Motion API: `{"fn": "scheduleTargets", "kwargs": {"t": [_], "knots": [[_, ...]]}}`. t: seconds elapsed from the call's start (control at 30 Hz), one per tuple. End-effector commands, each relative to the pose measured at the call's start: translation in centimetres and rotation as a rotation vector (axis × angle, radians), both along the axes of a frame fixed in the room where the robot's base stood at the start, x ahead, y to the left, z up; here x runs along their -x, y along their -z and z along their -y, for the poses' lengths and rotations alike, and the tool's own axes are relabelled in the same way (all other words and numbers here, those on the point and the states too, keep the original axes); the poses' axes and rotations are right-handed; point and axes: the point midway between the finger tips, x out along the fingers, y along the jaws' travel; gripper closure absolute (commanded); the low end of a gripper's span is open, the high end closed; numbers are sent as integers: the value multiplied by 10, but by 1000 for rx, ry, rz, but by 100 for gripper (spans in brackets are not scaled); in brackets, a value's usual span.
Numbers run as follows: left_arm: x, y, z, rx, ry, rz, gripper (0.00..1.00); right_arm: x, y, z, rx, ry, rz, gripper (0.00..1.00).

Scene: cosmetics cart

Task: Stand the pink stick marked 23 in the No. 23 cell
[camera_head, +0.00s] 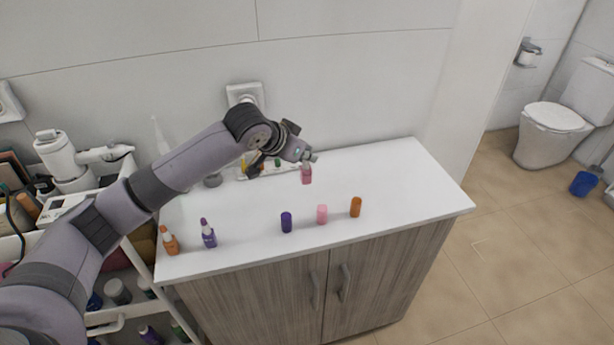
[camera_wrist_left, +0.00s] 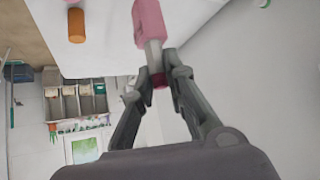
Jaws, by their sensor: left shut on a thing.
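My left gripper (camera_head: 302,158) is shut on the reddish tip of a pink stick (camera_head: 306,175), which hangs below the fingers over the back middle of the counter. In the left wrist view, the stick (camera_wrist_left: 148,20) has a pink body, a grey collar and a dark red end between my fingertips (camera_wrist_left: 160,78). Its number cannot be read. I cannot tell whether its base touches the counter. A low holder (camera_head: 285,170) with orange and green items lies by the wall, partly hidden behind my arm. Its cell numbers cannot be read. My right gripper is not in view.
Short purple (camera_head: 286,222), pink (camera_head: 322,214) and orange (camera_head: 356,207) cylinders stand near the counter's front edge. An orange stick (camera_head: 169,241) and a purple stick (camera_head: 208,234) stand at its left end. The counter's right part (camera_head: 410,175) is clear. A filled cart stands left.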

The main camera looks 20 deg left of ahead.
Motion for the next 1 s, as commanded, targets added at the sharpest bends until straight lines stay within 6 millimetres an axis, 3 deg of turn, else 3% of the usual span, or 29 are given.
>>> {"fn": "scheduleTargets", "kwargs": {"t": [0.1,0.53,0.97,1.0], "knots": [[1,22,0,0,0,-1,100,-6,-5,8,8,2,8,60],[0,72,0,0,-1,-1,100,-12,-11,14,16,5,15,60],[0,80,1,1,1,1,100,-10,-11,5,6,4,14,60],[0,80,0,0,0,1,86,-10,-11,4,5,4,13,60]]}}
